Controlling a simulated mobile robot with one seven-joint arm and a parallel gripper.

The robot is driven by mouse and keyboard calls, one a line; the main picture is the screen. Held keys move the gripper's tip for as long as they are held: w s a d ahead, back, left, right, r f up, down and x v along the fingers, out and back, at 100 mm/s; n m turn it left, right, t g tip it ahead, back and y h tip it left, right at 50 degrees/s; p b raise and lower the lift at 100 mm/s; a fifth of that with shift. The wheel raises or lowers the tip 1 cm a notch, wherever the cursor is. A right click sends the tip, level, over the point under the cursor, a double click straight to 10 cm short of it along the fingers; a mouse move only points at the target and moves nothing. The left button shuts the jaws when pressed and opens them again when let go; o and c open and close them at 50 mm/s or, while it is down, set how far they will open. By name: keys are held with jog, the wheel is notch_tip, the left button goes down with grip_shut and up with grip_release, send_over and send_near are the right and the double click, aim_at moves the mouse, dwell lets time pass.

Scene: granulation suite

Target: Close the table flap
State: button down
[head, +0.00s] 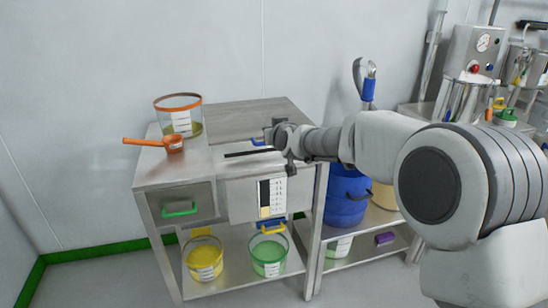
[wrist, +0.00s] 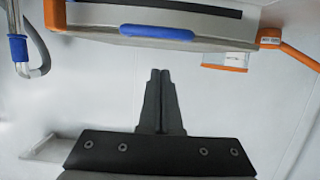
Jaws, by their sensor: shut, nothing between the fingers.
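The steel table (head: 172,172) stands against the wall. A grey-brown flap panel (head: 248,118) lies at the back right of its top, and I cannot tell its exact tilt. A blue handle (head: 258,142) shows at its near edge, by a black strip (head: 250,153). In the wrist view the blue handle (wrist: 157,32) runs along a panel edge at the top, with the black strip (wrist: 170,8) beyond it. My gripper (head: 291,168) is at the table's right side. Its fingers (wrist: 160,72) are shut and empty, pointing toward the handle but apart from it in the picture.
An orange-rimmed container (head: 179,115) and an orange scoop (head: 155,143) stand on the table's left part. Below are a green-handled drawer (head: 180,209), a yellow bucket (head: 204,259) and a green bucket (head: 268,257). A blue drum (head: 346,198) stands at the right.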

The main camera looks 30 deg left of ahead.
jog(key=s+d+f, duration=0.5)
jog(key=d, duration=0.1)
jog(key=shift+s+p, duration=0.2)
jog(key=shift+p, duration=0.15)
jog(key=s+d+r+m+h, duration=0.2)
jog(key=d+r+h, duration=0.15)
jog(key=d, duration=1.15)
jog(key=s+d+r+m+h, duration=0.1)
jog(key=d+r+m+h, duration=0.2)
jog(key=d, duration=1.1)
jog(key=s+d+f+m+g+h, duration=0.2)
jog(key=s+d+m+g+h, duration=0.25)
jog(key=s+d, duration=1.65)
notch_tip(320, 180, up, 22)
jog(key=p, duration=2.2)
jog(key=shift+s+r, duration=0.15)
jog(key=shift+s, duration=0.1)
jog(key=shift+t, duration=0.25)
